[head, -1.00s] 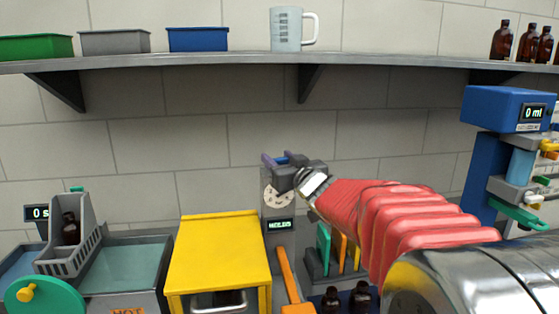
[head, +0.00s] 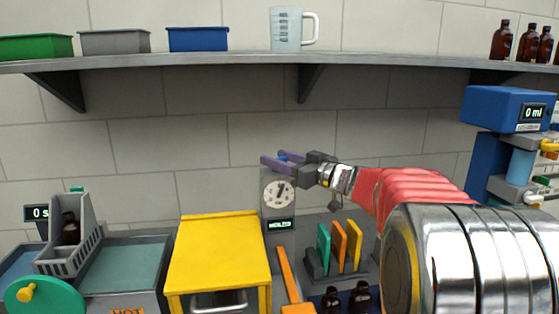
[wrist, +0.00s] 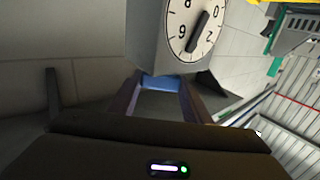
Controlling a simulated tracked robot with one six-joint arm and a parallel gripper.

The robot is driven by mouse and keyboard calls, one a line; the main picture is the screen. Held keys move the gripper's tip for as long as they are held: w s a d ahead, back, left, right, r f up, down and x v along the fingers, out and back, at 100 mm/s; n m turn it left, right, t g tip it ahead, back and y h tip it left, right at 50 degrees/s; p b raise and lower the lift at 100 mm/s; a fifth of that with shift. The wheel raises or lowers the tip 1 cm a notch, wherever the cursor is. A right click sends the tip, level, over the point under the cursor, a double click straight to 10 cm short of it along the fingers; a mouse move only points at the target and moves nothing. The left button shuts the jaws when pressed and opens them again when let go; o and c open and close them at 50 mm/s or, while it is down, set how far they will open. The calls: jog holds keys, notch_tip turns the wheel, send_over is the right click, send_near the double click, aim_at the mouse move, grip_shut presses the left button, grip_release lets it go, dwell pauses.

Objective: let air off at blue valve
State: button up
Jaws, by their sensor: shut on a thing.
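The blue valve (wrist: 160,83) shows in the wrist view as a blue piece between my two purple fingers, at the gauge post. My gripper (head: 274,160) is shut on it at the top of the grey post (head: 268,237) in the head view. There the fingers and jaw hide most or all of the valve. A round white dial gauge (head: 279,193) with a dark needle sits on the post just below my fingers. It also shows close up in the wrist view (wrist: 186,22). A small screen (head: 281,225) with green letters is under the dial.
A yellow stand (head: 218,250) is left of the post. A rack with green and orange plates (head: 339,248) and dark bottles (head: 361,295) are to its right. A shelf (head: 400,62) runs above. A blue dispenser (head: 508,108) stands at the far right.

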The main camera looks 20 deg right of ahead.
jog(key=n+g+y, duration=0.5)
jog(key=y, duration=0.1)
jog(key=shift+d, duration=0.1)
jog(key=shift+n+g+y, duration=1.5)
jog(key=shift+n+g, duration=0.2)
jog(key=shift+g, duration=0.5)
jog(key=shift+r+g, duration=0.1)
jog(key=shift+g, duration=0.2)
jog(key=o, duration=1)
jog(key=shift+o, duration=0.2)
jog(key=v, duration=1.3)
jog(key=shift+s+d+f, duration=0.15)
jog(key=shift+d+f, duration=0.1)
jog(key=shift+d, duration=0.05)
jog(key=shift+r, duration=0.1)
